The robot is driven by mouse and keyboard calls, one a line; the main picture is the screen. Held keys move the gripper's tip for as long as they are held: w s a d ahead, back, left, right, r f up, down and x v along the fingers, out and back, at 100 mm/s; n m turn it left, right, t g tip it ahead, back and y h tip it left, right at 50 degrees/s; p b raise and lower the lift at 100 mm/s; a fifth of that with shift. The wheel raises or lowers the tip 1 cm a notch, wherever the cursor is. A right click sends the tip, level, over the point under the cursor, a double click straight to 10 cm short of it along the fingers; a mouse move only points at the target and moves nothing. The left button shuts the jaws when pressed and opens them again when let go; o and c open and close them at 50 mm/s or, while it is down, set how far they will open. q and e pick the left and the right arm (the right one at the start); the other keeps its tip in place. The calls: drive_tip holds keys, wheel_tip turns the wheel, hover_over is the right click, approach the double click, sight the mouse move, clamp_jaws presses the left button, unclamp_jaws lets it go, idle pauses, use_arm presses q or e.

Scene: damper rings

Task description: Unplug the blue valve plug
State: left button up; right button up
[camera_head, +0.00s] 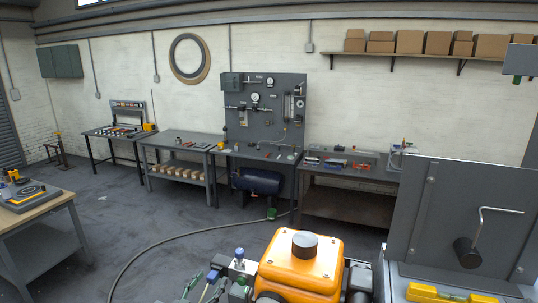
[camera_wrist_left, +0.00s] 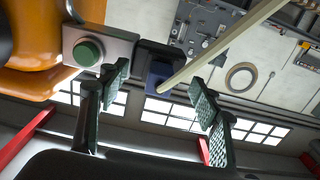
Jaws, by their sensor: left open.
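The blue valve plug (camera_head: 239,254) stands on a metal fitting beside the orange machine (camera_head: 318,262) at the bottom of the head view. In the left wrist view a dark blue block (camera_wrist_left: 160,72), apparently the plug, shows between the fingertips, with clear gaps on both sides. My left gripper (camera_head: 212,284) is low in the head view, just left of the fitting. In the left wrist view its two green-padded fingers (camera_wrist_left: 160,84) are spread apart and hold nothing. My right gripper is not in view.
A green round button (camera_wrist_left: 88,52) sits on a grey plate next to the plug. A pale rod or hose (camera_wrist_left: 225,43) crosses close to the right finger. A grey panel with a bent handle (camera_head: 482,225) stands at right. Workbenches line the far wall, with open floor before them.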

use_arm(q)
drive_tip(key=v, duration=1)
